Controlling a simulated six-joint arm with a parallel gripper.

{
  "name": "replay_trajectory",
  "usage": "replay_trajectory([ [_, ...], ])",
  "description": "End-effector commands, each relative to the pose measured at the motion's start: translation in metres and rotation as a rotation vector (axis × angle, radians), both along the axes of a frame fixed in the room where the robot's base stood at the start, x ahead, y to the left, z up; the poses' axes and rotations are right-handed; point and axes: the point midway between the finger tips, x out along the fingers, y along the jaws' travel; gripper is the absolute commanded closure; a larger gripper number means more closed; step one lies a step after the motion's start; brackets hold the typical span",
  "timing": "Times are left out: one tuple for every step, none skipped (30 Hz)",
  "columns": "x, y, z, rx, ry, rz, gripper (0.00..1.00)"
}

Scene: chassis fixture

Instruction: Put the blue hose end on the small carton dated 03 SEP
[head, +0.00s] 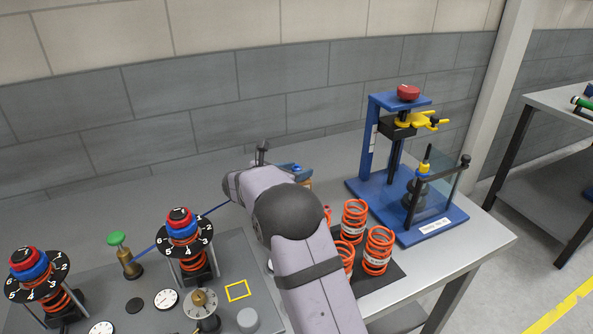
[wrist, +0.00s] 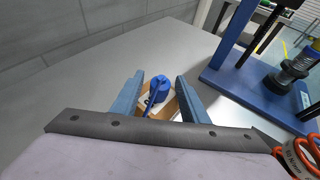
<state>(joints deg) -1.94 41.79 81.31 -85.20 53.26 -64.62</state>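The blue hose end (wrist: 160,85) is a round blue piece in the wrist view, between my two blue fingers, with a gap to each finger. It appears to sit on a small tan and white carton (wrist: 171,107); exact contact is hard to tell. The carton's date cannot be read. My gripper (wrist: 159,78) is open around the hose end. In the head view, the blue hose (head: 180,228) runs from a brass, green-topped fitting (head: 125,258) up behind my arm. A bit of tan carton (head: 306,184) shows past my wrist.
A blue press stand (head: 368,150) with a clear guard stands to the right. Several orange springs (head: 354,222) stand on a dark mat beside my arm. Two numbered dial towers (head: 184,236) and gauges (head: 165,300) occupy the left fixture plate. The bench behind my gripper is clear up to the wall.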

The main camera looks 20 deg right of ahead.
Motion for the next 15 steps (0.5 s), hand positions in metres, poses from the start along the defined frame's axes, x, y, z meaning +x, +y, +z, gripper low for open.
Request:
replay_trajectory([
  [0.000, 0.000, 0.000, 0.000, 0.000, 0.000, 0.60],
  [0.000, 0.000, 0.000, 0.000, 0.000, 0.000, 0.60],
  [0.000, 0.000, 0.000, 0.000, 0.000, 0.000, 0.60],
  [0.000, 0.000, 0.001, 0.000, 0.000, 0.000, 0.60],
  [0.000, 0.000, 0.002, 0.000, 0.000, 0.000, 0.60],
  [0.000, 0.000, 0.004, 0.000, 0.000, 0.000, 0.60],
  [0.000, 0.000, 0.006, 0.000, 0.000, 0.000, 0.60],
  [-0.001, 0.002, 0.005, 0.000, 0.000, 0.001, 0.60],
  [-0.002, 0.006, 0.006, 0.000, 0.000, 0.003, 0.60],
  [-0.004, 0.008, 0.007, -0.001, -0.001, 0.003, 0.60],
  [-0.006, 0.011, 0.008, -0.001, -0.001, 0.003, 0.60],
  [-0.008, 0.015, 0.010, 0.000, -0.001, 0.002, 0.60],
  [-0.011, 0.018, 0.012, 0.000, -0.002, 0.003, 0.60],
  [-0.013, 0.022, 0.013, 0.001, -0.001, 0.004, 0.60],
  [-0.015, 0.027, 0.016, 0.000, -0.002, 0.004, 0.60],
])
